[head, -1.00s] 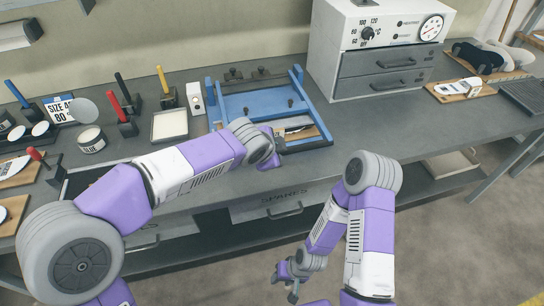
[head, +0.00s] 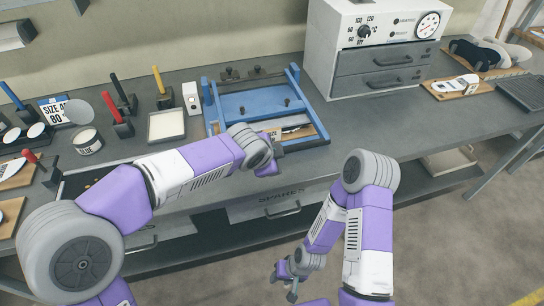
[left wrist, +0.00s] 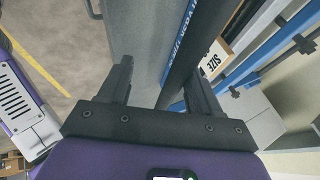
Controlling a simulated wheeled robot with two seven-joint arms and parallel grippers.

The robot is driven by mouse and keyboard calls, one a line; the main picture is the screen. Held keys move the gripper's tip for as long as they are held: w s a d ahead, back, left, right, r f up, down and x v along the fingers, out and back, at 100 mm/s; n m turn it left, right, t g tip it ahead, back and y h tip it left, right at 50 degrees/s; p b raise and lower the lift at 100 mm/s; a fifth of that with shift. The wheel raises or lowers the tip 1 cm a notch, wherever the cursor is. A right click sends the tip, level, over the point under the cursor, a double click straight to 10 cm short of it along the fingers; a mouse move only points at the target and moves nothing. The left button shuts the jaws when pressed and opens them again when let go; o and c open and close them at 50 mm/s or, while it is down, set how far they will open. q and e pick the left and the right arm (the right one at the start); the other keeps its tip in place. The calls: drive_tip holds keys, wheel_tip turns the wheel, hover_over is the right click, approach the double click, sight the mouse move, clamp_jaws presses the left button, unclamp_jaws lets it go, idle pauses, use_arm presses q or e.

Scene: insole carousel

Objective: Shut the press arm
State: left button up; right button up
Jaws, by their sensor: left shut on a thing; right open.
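The blue press (head: 262,103) stands on the bench in the middle of the head view. A dark bar (head: 303,142) runs along its front edge, and a board with a white label lies behind that bar. My left gripper (head: 268,169) is at the press's front; my own wrist hides most of its fingers there. My right gripper (head: 287,283) is open and empty, low in front of the bench.
A white heater box (head: 375,55) with a dial and drawers stands right of the press. A white tray (head: 167,125), a glue tin (head: 88,141) and several coloured-handled tools are on the left. The bench front between press and heater box is clear.

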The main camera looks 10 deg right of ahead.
use_arm(q)
drive_tip(key=p+v, duration=0.2)
drive_tip(key=v, duration=0.5)
drive_tip(key=shift+r, duration=0.15)
drive_tip(key=shift+s+a, duration=0.1)
